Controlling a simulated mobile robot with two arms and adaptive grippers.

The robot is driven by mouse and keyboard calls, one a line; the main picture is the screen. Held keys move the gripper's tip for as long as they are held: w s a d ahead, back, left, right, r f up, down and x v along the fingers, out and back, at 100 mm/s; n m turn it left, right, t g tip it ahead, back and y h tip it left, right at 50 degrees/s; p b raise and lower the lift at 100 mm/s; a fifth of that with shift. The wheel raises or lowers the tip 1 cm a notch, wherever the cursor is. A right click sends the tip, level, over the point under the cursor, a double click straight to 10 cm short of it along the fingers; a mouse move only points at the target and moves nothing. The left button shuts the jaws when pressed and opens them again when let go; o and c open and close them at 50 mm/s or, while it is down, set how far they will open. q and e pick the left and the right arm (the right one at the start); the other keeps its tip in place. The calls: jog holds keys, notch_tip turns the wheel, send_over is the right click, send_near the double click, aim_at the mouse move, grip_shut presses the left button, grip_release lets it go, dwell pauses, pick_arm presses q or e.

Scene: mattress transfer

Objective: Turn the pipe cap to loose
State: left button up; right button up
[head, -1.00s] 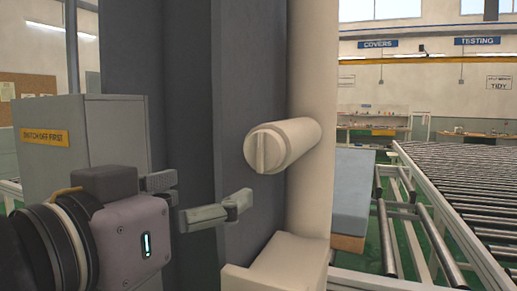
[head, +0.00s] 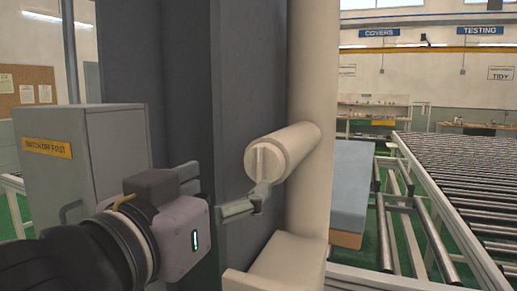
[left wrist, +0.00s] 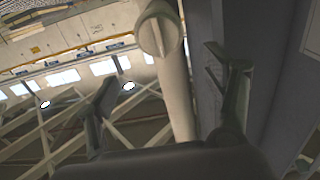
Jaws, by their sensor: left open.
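The pipe cap (head: 265,160) is the round, cream end of a short stub that sticks out from a tall cream pipe (head: 312,90). A raised bar runs across its face, close to upright in the head view. My left gripper (head: 232,183) is open, with one finger in front of the cap's lower edge and the other to the left of it. I cannot tell whether the near finger touches the cap. In the left wrist view the cap (left wrist: 157,37) shows beyond and between the open fingers (left wrist: 160,80). My right gripper is not in view.
A dark grey column (head: 190,80) stands directly left of the pipe. A grey cabinet (head: 75,160) with a yellow label stands further left. A cream block (head: 280,262) sits below the cap. A roller conveyor (head: 460,180) and a blue mattress-like slab (head: 350,185) are to the right.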

aim_at(259, 163)
pick_arm(q)
jog(key=p+x, duration=0.9)
jog(key=x, duration=0.2)
jog(key=shift+w+d+p, duration=0.15)
jog(key=shift+w+p, duration=0.15)
jog(key=shift+p, duration=0.05)
jog(key=c, duration=1.1)
